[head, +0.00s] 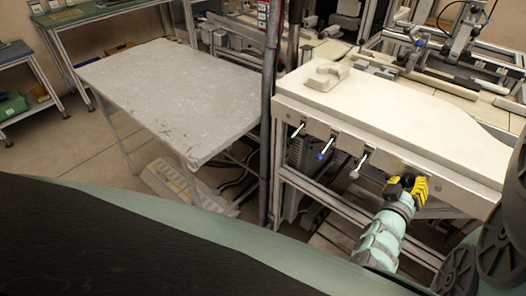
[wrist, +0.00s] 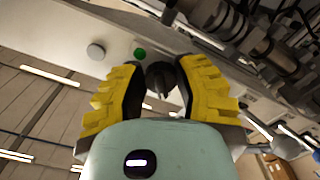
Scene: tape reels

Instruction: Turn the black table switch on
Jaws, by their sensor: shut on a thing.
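The black table switch (wrist: 161,80) is a dark knob with a raised grip on the white front panel (wrist: 70,62) of the table in the wrist view. My gripper (wrist: 160,72) has its two yellow fingers on either side of the knob and is shut on it. A green button or lamp (wrist: 140,53) sits close to the switch; I cannot tell whether it is lit. In the head view, my gripper (head: 408,186) is at the table's front edge, and its fingers largely hide the switch.
The white table (head: 410,110) carries a small beige block (head: 326,75). A grey table (head: 175,95) stands at left. A dark post (head: 268,120) rises between the tables.

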